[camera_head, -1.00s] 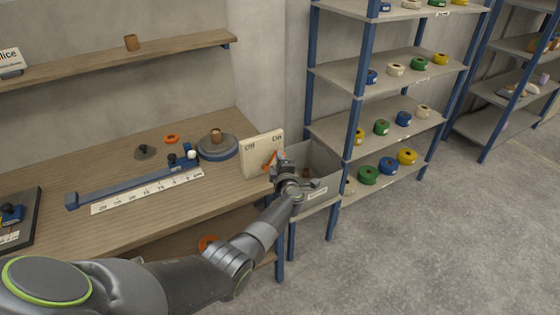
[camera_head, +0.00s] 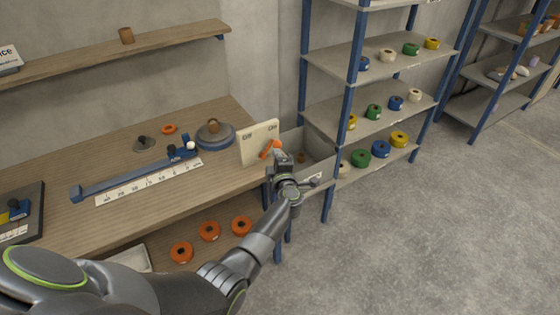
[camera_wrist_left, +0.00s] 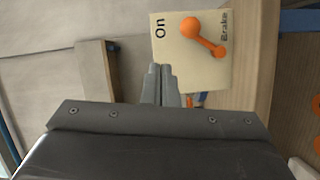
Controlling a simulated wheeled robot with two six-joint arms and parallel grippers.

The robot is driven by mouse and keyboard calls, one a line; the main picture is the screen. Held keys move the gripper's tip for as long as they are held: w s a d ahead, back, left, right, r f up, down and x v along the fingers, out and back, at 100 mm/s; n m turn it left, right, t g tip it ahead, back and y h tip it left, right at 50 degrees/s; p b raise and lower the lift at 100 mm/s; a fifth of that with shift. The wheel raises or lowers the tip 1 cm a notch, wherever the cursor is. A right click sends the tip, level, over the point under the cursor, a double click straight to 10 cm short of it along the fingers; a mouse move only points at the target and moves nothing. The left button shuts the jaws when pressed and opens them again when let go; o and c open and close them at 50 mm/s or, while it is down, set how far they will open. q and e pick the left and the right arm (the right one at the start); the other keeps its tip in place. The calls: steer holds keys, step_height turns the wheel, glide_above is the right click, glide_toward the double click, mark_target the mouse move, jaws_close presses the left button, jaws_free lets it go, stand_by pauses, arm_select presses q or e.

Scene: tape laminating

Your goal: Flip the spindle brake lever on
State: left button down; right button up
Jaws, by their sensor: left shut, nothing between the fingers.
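The orange spindle brake lever (camera_head: 268,149) is on an upright cream panel (camera_head: 253,150) at the right end of the bench. In the left wrist view the lever (camera_wrist_left: 205,38) slants across the panel (camera_wrist_left: 168,50); its larger round end is at the upper left and its smaller end is by the word "Brake". The word "On" is at the panel's left. My left gripper (camera_head: 279,160) is shut and empty, close beside the panel. My right gripper is out of view.
A grey bin (camera_head: 313,151) stands just right of the panel. On the bench are a round spindle base (camera_head: 216,143) and a long blue ruler guide (camera_head: 125,180). Orange rolls (camera_head: 209,231) lie on the lower shelf. A rack (camera_head: 345,60) holds tape rolls.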

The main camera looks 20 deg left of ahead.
arm_select(q)
steer(key=v, duration=0.4)
steer(key=shift+s+d+r, duration=0.15)
steer(key=shift+s+r, duration=0.05)
steer(key=shift+r, duration=0.2)
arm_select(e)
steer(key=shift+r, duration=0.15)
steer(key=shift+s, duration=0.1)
